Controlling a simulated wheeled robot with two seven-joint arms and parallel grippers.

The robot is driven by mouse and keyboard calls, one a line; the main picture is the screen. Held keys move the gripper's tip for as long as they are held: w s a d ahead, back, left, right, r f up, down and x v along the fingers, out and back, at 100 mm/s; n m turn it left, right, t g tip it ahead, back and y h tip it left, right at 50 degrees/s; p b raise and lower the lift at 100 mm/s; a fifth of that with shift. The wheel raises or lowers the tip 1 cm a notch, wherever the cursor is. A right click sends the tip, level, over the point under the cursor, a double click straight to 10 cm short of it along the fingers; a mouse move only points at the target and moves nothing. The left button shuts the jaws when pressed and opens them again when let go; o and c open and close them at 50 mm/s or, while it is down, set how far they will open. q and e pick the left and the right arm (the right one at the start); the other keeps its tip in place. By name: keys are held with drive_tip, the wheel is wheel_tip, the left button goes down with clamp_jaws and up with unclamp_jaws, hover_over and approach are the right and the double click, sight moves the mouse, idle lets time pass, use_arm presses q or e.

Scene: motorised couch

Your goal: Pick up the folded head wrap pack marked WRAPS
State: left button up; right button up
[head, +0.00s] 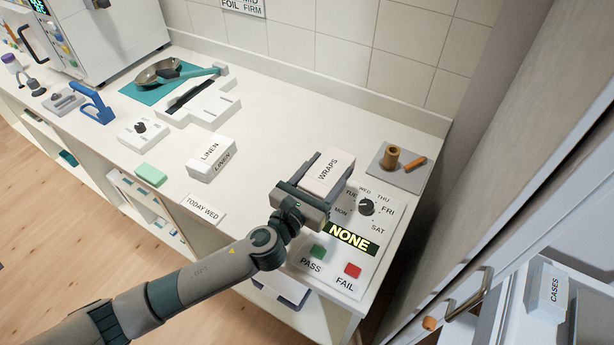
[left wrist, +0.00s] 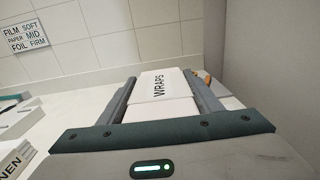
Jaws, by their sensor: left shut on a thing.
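The WRAPS pack (head: 328,172) is a pale pinkish-white block with black lettering. My left gripper (head: 318,175) is shut on it, with one finger on each side. In the head view the pack appears over the counter, at the back edge of the dial panel; whether its underside touches the counter is hidden. In the left wrist view the pack (left wrist: 162,88) sits between the two grey fingers of the left gripper (left wrist: 165,95), its label facing up. My right gripper is in neither view.
The dial panel (head: 344,262) with PASS and FAIL buttons lies right of my left arm. A LINEN pack (head: 211,157) stands to the left. A grey tray (head: 409,178) with a brown cup is behind right. A tall cabinet closes off the right side.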

use_arm(q)
drive_tip(key=shift+s+d+r, duration=0.1)
drive_tip(key=shift+d+r, duration=0.3)
drive_tip(key=shift+d, duration=0.25)
drive_tip(key=shift+s+d+r, duration=0.1)
drive_tip(key=shift+d+r, duration=0.25)
drive_tip(key=shift+d, duration=0.25)
drive_tip(key=shift+a, duration=0.15)
